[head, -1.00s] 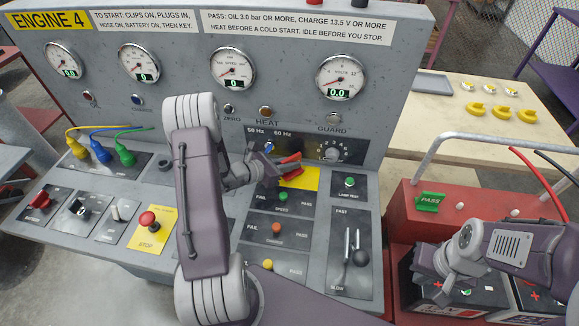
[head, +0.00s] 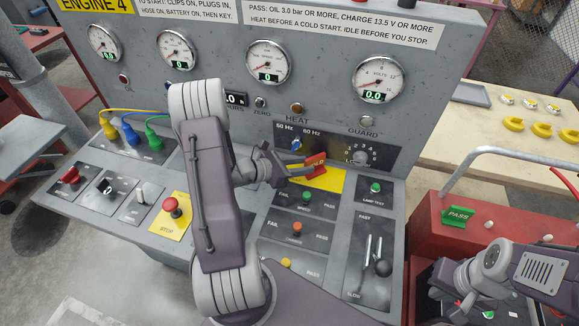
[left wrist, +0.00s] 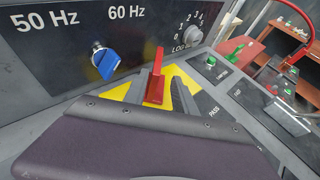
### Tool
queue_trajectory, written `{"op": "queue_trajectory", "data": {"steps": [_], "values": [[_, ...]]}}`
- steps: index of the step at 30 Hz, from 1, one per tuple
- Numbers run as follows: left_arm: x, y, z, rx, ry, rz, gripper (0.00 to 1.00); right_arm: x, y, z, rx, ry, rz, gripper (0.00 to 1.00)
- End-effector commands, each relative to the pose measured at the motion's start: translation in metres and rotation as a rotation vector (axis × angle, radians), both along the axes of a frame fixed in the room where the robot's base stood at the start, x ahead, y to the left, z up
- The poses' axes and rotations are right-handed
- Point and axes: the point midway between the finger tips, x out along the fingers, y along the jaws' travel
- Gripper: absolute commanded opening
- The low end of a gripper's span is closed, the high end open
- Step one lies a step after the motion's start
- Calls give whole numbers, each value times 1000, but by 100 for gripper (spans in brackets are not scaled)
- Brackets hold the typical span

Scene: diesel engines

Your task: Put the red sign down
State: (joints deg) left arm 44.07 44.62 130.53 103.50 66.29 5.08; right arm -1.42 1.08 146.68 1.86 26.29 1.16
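The red sign (head: 316,167) stands on the yellow patch (head: 331,182) of the engine console, below the Hz panel. In the left wrist view the red sign (left wrist: 155,82) rises between the two grey fingers. My left gripper (head: 281,168) is at the left side of the sign in the head view. In the left wrist view my left gripper (left wrist: 165,90) has its fingers spread, with a gap between the sign and the right finger. The left finger is close beside the sign; I cannot tell if it touches. My right gripper (head: 446,290) is at the lower right, its fingertips unclear.
A blue knob (head: 296,145) is behind the left gripper. Small switches and a lever pair (head: 372,265) lie right of and below the sign. A green PASS sign (head: 457,217) stands on a red cart (head: 425,200) at the right. A red stop button (head: 172,206) is at the left.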

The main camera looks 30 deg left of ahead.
Motion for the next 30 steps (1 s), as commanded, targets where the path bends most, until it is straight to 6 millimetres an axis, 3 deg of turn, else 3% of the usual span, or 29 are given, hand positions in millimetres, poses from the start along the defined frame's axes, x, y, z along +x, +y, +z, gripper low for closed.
{"op": "queue_trajectory", "data": {"steps": [6,12,30], "values": [[-32,20,16,1,-2,5,32,0,0,-1,0,0,0,0],[-48,28,24,-1,-1,1,32,0,0,-1,0,0,0,0],[-50,29,24,-1,1,-1,32,0,0,-1,0,0,0,0]]}}
